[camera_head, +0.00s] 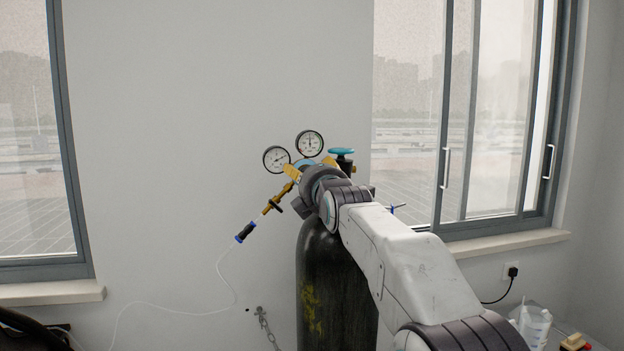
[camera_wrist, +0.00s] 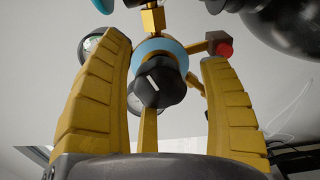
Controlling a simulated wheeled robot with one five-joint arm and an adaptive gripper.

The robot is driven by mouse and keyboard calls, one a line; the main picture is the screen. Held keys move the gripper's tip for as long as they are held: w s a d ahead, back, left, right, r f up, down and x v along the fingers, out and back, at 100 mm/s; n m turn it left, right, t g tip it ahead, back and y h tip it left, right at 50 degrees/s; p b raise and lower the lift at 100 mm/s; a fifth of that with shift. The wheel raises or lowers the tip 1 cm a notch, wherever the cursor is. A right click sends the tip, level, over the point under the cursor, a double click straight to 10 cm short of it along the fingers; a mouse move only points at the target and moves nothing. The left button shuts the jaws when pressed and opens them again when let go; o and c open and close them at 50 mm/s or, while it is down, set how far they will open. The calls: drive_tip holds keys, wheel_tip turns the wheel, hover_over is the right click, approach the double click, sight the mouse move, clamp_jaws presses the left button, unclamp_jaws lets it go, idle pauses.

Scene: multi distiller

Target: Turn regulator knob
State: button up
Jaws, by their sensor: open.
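The regulator knob (camera_wrist: 159,84) is black and lobed, with a white mark, in front of a light blue ring in the wrist view. My gripper (camera_wrist: 164,55) is open, with one yellow finger on each side of the knob. A gap shows between the knob and each finger. In the head view my gripper (camera_head: 310,170) is in front of the regulator, and my wrist hides the knob. Two round gauges (camera_head: 276,159) (camera_head: 310,143) stand above it. The dark gas cylinder (camera_head: 325,270) stands upright below.
A teal valve handle (camera_head: 341,151) is just right of my gripper. A brass outlet (camera_head: 272,205) with a thin white hose (camera_head: 228,275) extends down left. A chain (camera_head: 265,328) hangs on the wall. Windows are on both sides. A white bag-like item (camera_head: 532,323) is at lower right.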

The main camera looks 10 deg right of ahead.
drive_tip(key=shift+s, duration=0.15)
drive_tip(key=s, duration=1.1)
drive_tip(key=shift+s, duration=0.35)
